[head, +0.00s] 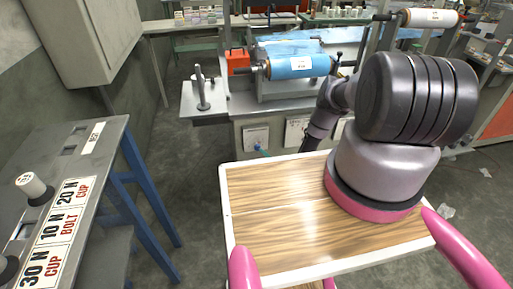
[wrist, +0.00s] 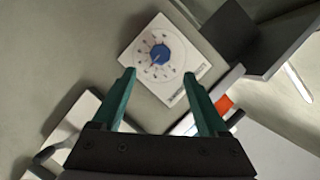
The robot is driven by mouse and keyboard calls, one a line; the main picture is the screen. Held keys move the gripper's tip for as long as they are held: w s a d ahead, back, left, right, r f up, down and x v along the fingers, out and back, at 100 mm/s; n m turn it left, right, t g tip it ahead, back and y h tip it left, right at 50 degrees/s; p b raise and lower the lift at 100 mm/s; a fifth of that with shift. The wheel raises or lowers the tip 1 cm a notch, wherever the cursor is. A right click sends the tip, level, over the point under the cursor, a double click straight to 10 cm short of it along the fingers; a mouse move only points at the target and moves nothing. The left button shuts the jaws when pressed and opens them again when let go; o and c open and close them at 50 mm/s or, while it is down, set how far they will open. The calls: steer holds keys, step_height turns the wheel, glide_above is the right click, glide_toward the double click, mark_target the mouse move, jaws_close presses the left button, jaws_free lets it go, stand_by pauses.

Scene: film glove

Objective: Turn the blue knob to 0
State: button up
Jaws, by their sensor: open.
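The blue knob (wrist: 160,53) sits in the middle of a white square dial plate (wrist: 141,44) in the wrist view. Small marks ring the knob, too small to read. A pale pointer line on the knob seems to point toward lower left. My gripper (wrist: 160,73) is open and empty, its two teal fingers spread. In the picture the knob lies between and just beyond the fingertips, with no visible contact. In the head view, a white plate (head: 256,134) with a small blue spot is on the grey machine front; the gripper is hidden there.
The machine carries a blue roll (head: 298,67) on top. A grey side shelf (head: 203,100) with an upright post stands left of it. A dark angled panel (wrist: 277,40) is at the wrist view's upper right. A labelled bench (head: 75,185) stands at left.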

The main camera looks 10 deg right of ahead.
mark_target(258, 148)
steer(key=x, duration=1)
steer(key=shift+w+a+f, duration=0.1)
steer(key=shift+w+a, duration=0.15)
steer(key=shift+c, duration=0.3)
jaws_close()
